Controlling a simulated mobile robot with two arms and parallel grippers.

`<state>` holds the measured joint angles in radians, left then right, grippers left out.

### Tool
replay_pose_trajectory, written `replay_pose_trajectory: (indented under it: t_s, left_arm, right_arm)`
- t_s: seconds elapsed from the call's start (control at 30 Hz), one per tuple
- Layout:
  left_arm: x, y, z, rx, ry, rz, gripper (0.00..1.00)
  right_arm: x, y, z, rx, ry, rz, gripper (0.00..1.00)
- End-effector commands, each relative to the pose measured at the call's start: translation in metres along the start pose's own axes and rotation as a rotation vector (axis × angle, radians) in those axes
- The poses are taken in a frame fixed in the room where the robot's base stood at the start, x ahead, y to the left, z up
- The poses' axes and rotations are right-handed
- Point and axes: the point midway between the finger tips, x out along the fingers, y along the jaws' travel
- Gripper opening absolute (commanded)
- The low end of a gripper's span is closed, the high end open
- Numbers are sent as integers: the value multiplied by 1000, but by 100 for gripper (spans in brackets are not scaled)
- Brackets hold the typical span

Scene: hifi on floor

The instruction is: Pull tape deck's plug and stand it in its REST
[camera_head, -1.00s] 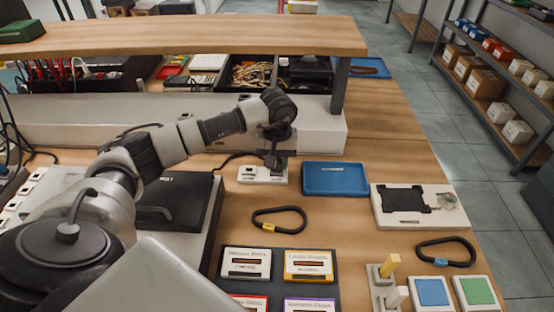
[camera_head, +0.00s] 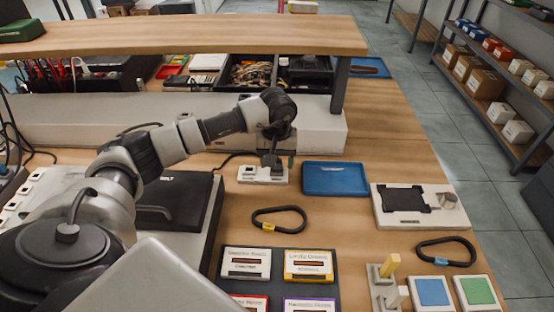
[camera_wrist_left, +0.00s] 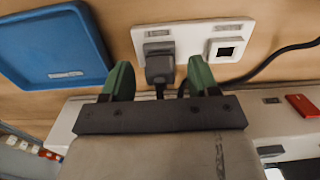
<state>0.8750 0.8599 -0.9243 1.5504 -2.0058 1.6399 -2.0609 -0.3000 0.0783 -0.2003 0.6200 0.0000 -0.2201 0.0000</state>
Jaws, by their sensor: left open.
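A dark grey plug (camera_wrist_left: 159,66) sits on the left part of a small white two-place plate (camera_wrist_left: 190,35) in the left wrist view. The plate's other place, to the right, shows an empty dark square opening (camera_wrist_left: 226,49). Small labels mark both places. My left gripper (camera_wrist_left: 150,78) is open, with its green fingers on either side of the plug and visible gaps between. In the head view the white plate (camera_head: 248,174) lies on the bench, with my left gripper (camera_head: 277,158) above its right part. I cannot tell which place is the REST. My right gripper is out of view.
A blue tray (camera_head: 335,179) lies just right of the plate. A black cable (camera_wrist_left: 270,62) runs close by. A grey-white raised housing (camera_head: 320,130) stands behind, under a wooden shelf (camera_head: 200,38). A black carabiner-like loop (camera_head: 279,218) lies in front.

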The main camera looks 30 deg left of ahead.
Motion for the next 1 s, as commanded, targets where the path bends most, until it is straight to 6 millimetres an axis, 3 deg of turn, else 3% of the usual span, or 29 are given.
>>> replay_pose_trajectory:
  t_s: [0.5,1.0]
  left_arm:
    - [-89,0,-1,0,5,3,60]
    - [-123,0,0,-1,2,1,60]
  right_arm:
    - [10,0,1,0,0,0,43]
    - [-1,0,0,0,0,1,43]
